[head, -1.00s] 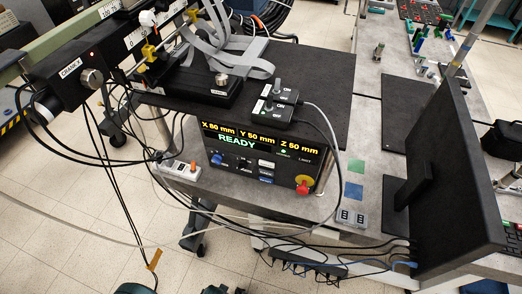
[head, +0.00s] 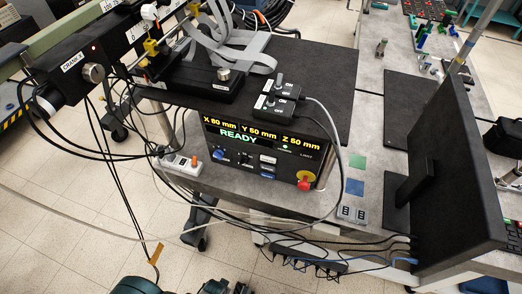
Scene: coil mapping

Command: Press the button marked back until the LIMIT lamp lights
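The black control box (head: 240,172) stands on the table in the middle of the head view. Its display (head: 240,137) reads READY in green, under yellow X, Y and Z values in mm. The front panel carries a pale button (head: 268,159), a blue-marked button (head: 267,174) below it and a blue knob (head: 219,155). The button lettering is too small to read, so I cannot tell which is marked back. A small green lamp (head: 285,147) glows; the LIMIT label (head: 306,156) is right of it, with no lit lamp visible there. Parts of my arm show at the bottom edge; no fingertips are visible.
A red and yellow stop button (head: 306,178) sits at the box's lower right. A switch strip (head: 181,163) lies left of it. Loose cables hang before the table. A black monitor (head: 455,170) stands at right. The box's front is otherwise open.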

